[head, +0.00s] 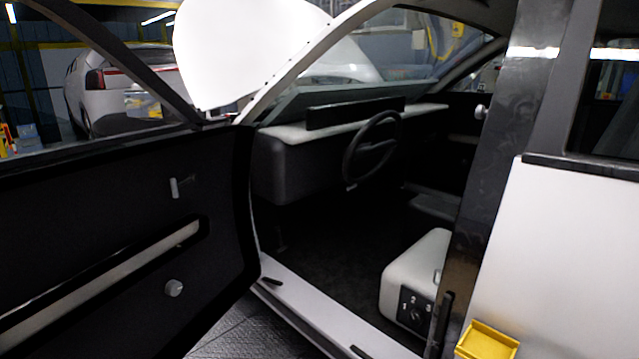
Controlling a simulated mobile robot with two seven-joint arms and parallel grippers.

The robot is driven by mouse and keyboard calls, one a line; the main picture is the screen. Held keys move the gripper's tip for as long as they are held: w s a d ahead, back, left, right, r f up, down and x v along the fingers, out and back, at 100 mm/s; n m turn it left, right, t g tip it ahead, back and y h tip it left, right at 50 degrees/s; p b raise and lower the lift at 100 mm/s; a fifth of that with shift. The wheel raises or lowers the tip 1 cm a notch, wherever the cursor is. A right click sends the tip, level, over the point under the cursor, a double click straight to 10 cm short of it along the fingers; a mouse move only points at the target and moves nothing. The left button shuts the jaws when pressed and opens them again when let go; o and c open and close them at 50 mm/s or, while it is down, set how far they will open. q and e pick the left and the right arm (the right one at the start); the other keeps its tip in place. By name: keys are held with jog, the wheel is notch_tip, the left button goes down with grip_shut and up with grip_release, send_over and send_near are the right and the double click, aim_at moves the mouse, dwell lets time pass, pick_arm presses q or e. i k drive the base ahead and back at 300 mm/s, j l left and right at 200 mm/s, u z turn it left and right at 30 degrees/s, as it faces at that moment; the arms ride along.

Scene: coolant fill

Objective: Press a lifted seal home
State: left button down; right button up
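The car's front door (110,235) stands open on the left, its dark inner panel facing me. The door opening shows a white sill (315,320) along the bottom and a black pillar (500,150) on the right. A short black piece (272,282) lies on the sill near the door, and another dark piece (360,351) sits at the bottom edge. A thin black upright strip (446,318) shows at the pillar's foot beside the seat. I cannot tell which of these, if any, is the lifted seal. Neither gripper is in view.
Inside are a steering wheel (371,150), a dashboard (290,135) and a white seat base (418,265) with a numbered panel (415,305). A yellow tray (487,341) is at the lower right by the white rear door (570,260). Another white car (125,80) stands behind.

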aim_at(266, 280)
jog(key=u, duration=1.25)
jog(key=i+l+z, duration=0.3)
jog(key=i+l, duration=0.15)
jog(key=i, duration=0.2)
